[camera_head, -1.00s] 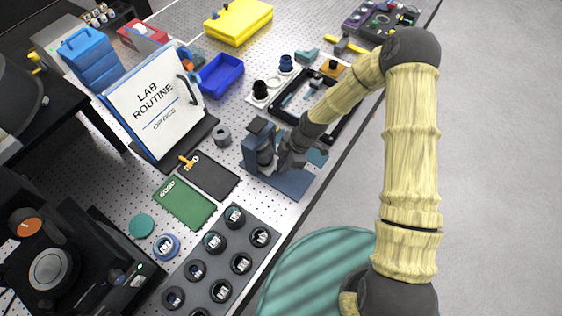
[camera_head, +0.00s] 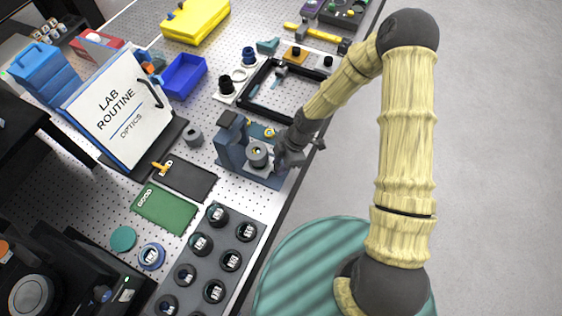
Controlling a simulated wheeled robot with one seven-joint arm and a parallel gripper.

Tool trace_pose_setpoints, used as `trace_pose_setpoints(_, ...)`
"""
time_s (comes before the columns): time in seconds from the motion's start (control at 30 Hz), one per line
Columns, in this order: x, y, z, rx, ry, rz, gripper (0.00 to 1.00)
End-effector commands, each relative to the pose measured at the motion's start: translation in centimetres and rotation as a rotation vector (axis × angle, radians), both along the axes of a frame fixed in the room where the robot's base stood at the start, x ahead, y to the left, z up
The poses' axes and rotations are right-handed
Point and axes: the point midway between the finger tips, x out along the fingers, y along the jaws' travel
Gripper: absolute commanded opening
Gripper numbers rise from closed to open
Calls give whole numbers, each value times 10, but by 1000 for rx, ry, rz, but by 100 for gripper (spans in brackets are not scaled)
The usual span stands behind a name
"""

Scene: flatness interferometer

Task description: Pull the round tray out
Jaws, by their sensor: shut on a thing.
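The round tray (camera_head: 258,152) is a dark grey disc with a pale centre. It stands out to the right of the upright column of a blue-grey instrument (camera_head: 232,155), above the instrument's blue base. My gripper (camera_head: 281,156) is shut at the tray's right side. The exact grip spot is small and partly hidden by the dark fingers. The instrument has a dark block (camera_head: 228,118) on top.
A black frame (camera_head: 283,88) lies behind the instrument. The bench edge runs along the right, with open floor (camera_head: 480,170) beyond.

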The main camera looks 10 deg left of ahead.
Motion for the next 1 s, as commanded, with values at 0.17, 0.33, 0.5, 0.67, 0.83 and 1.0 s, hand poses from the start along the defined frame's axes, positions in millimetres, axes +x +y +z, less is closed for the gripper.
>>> trace_pose_setpoints(0.17,1,0,0,0,-3,2,48)
trace_pose_setpoints(0.33,1,0,0,0,-3,1,48)
trace_pose_setpoints(0.5,2,-2,2,1,-4,-2,48)
trace_pose_setpoints(0.67,5,-6,13,2,-4,-4,48)
trace_pose_setpoints(0.83,11,-16,38,3,-7,-5,48)
trace_pose_setpoints(1.0,16,-28,69,1,-7,-6,48)
